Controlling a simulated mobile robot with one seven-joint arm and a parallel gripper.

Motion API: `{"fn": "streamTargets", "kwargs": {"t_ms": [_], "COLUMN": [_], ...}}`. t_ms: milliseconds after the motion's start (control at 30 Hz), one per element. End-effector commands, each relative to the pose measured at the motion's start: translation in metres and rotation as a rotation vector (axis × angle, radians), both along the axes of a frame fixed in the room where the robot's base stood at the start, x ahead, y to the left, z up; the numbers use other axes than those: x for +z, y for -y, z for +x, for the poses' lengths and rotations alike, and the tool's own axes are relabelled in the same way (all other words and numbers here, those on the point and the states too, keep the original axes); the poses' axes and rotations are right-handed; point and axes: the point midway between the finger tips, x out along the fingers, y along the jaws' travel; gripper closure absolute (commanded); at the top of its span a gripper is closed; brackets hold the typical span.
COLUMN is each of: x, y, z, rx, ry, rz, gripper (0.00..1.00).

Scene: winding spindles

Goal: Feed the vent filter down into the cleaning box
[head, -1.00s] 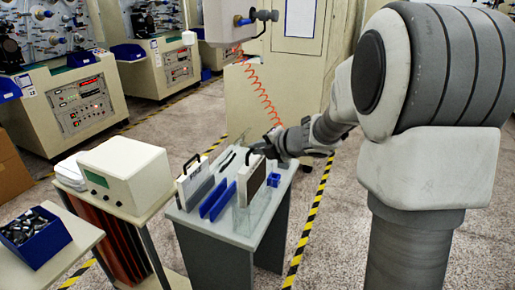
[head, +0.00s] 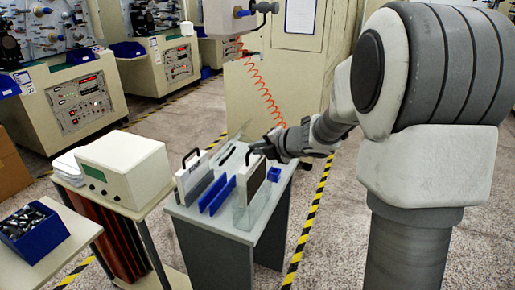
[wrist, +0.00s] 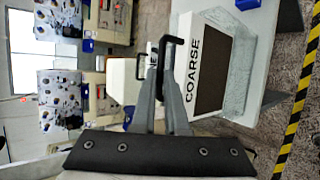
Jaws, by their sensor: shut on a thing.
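The vent filter (head: 252,180) is an upright panel with a white frame, a dark mesh face and a black handle on top. In the wrist view the filter (wrist: 194,72) has COARSE on its frame. My gripper (head: 262,149) is shut on the handle; the wrist view also shows my gripper (wrist: 160,55) there. The cleaning box (head: 245,217) is a clear open-topped box on the grey table. The filter's lower part shows within the outline of the clear walls, seemingly partly inside. How deep its bottom edge sits is hard to tell.
On the grey table (head: 225,228), another white-framed panel (head: 190,178) with a black handle stands left, with blue upright plates (head: 216,194) between. A small blue holder (head: 273,174) is right of the box. A white device (head: 125,165) stands on the left-hand stand.

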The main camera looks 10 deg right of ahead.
Motion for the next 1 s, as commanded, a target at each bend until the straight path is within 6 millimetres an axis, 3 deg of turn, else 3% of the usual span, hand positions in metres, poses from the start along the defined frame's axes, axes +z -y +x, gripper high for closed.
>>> {"fn": "streamTargets", "kwargs": {"t_ms": [1000], "x": [-0.027], "y": [0.000], "z": [0.000], "rx": [0.001], "ry": [0.000], "rz": [-0.001], "gripper": [1.00]}}
